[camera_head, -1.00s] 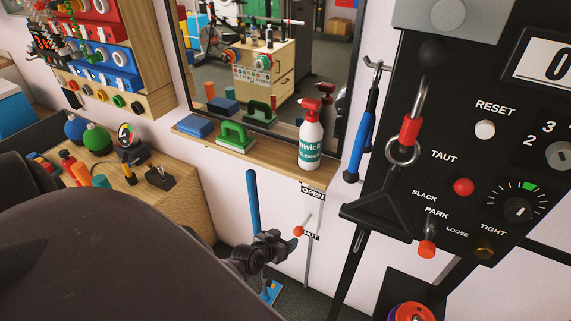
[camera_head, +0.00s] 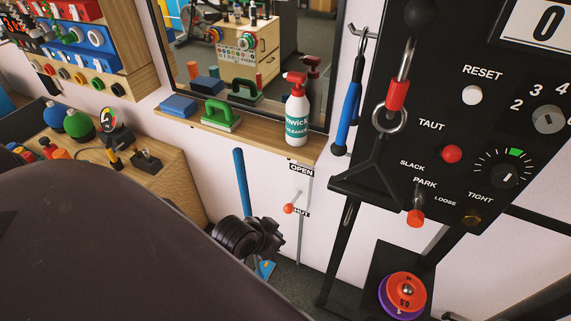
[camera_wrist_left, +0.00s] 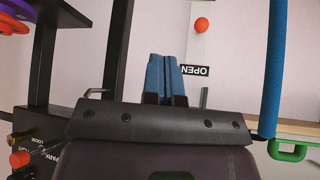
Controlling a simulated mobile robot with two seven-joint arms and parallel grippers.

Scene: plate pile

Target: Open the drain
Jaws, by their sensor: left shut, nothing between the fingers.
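The drain lever, tipped with a red-orange ball (camera_head: 289,208), is on the low white wall below the shelf. The ball stands nearer the SHUT label. My left gripper's dark body (camera_head: 258,238) is left of and below the ball; its fingertips are hidden in the head view. In the left wrist view its blue fingers (camera_wrist_left: 166,75) are together and empty, beside the upside-down OPEN label (camera_wrist_left: 195,70). The ball (camera_wrist_left: 201,25) is apart from them. My right gripper is not in view.
A blue pole (camera_head: 241,180) stands close left of the lever. A wooden shelf (camera_head: 250,145) above holds a spray bottle (camera_head: 297,112) and a green-handled block (camera_head: 220,115). A black control panel (camera_head: 440,130) and a stand with discs (camera_head: 403,292) are on the right.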

